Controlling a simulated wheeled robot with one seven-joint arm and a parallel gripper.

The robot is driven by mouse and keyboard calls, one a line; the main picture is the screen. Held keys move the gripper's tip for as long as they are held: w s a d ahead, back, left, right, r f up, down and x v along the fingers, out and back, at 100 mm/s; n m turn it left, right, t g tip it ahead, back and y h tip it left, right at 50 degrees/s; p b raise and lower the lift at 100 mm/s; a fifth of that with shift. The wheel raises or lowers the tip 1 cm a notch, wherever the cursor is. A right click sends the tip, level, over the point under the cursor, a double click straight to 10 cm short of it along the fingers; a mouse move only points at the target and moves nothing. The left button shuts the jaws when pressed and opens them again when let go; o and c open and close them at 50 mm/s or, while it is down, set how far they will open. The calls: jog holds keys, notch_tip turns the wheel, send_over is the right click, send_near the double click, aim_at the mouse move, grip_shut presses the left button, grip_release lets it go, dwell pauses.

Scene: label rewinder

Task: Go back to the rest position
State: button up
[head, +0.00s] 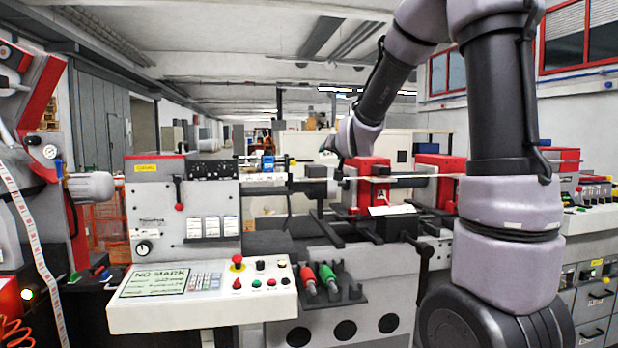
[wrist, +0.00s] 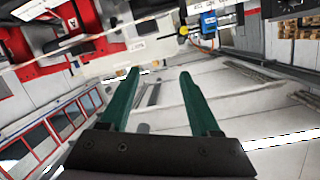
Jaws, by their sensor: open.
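My gripper (wrist: 158,76) shows in the wrist view with its two green fingers spread apart and nothing between them. In the head view my gripper (head: 326,147) is small, at the end of my raised arm, in front of the rewinder. My arm bends over from the right side of the picture. The fingers are hard to make out there. The label rewinder (head: 362,262) fills the middle of the head view, with red blocks (head: 372,183) along its shaft just right of and below the gripper. I cannot tell the exact gap between them.
A control panel (head: 200,296) with a display and buttons stands at front left. A red-handled tool (head: 307,279) and a green-handled tool (head: 328,277) sit in a dark holder. A red machine with a label strip (head: 40,250) stands far left. Drawers (head: 597,298) stand at right.

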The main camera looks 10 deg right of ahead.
jog(key=s+f+g+y, duration=0.1)
jog(key=s+g, duration=0.3)
jog(key=s, duration=1.3)
jog(key=s+a+f+g+y, duration=0.1)
jog(key=s+g, duration=0.3)
jog(key=s, duration=1.2)
jog(key=shift+s+f+n+y, duration=0.3)
jog(key=shift+s+f, duration=0.1)
jog(key=shift+f, duration=0.3)
jog(key=shift+a, duration=0.1)
